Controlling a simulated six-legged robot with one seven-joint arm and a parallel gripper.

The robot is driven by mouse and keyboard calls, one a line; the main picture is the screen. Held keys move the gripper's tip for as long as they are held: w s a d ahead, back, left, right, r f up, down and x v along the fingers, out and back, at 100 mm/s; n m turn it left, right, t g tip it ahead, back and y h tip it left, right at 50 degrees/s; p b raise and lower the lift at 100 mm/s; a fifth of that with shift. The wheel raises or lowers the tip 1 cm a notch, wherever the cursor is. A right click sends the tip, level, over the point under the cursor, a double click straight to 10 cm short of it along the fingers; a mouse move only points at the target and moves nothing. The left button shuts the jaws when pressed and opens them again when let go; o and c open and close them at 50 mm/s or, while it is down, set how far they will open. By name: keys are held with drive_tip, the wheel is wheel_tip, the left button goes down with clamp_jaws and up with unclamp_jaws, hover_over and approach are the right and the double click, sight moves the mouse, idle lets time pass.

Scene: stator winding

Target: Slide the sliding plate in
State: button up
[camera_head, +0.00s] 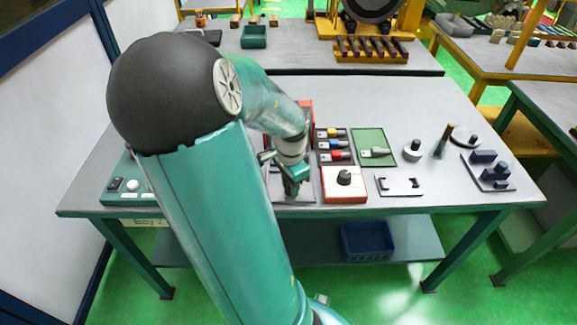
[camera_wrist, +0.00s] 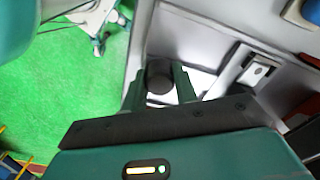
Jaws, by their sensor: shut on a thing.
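My gripper (camera_head: 291,190) points down at the front of the workbench, left of an orange-and-white box with a black knob. In the wrist view, its two green fingers (camera_wrist: 160,88) stand on either side of a dark round knob (camera_wrist: 159,72) and are shut on it. A pale flat plate (camera_wrist: 198,78) shows under and beside the knob; I take it for the sliding plate, but my fingers and gripper body hide much of it. In the head view, a grey flat surface (camera_head: 300,200) shows beneath the gripper, and my arm hides part of this area.
The orange-and-white box (camera_head: 344,190) stands close right of my gripper. Behind are a tray with coloured parts (camera_head: 334,147) and a green mat (camera_head: 373,150). A control box (camera_head: 130,188) is at the left. The bench's front edge (camera_head: 400,209) is near.

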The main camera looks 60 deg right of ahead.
drive_tip(key=shift+w+d, duration=0.75)
drive_tip(key=shift+d, duration=0.7)
drive_tip(key=shift+w+d, duration=0.7)
drive_tip(key=shift+d, duration=0.8)
drive_tip(key=shift+w+d, duration=0.75)
drive_tip(key=shift+d, duration=0.7)
drive_tip(key=o, duration=0.7)
drive_tip(key=shift+r, duration=3.05)
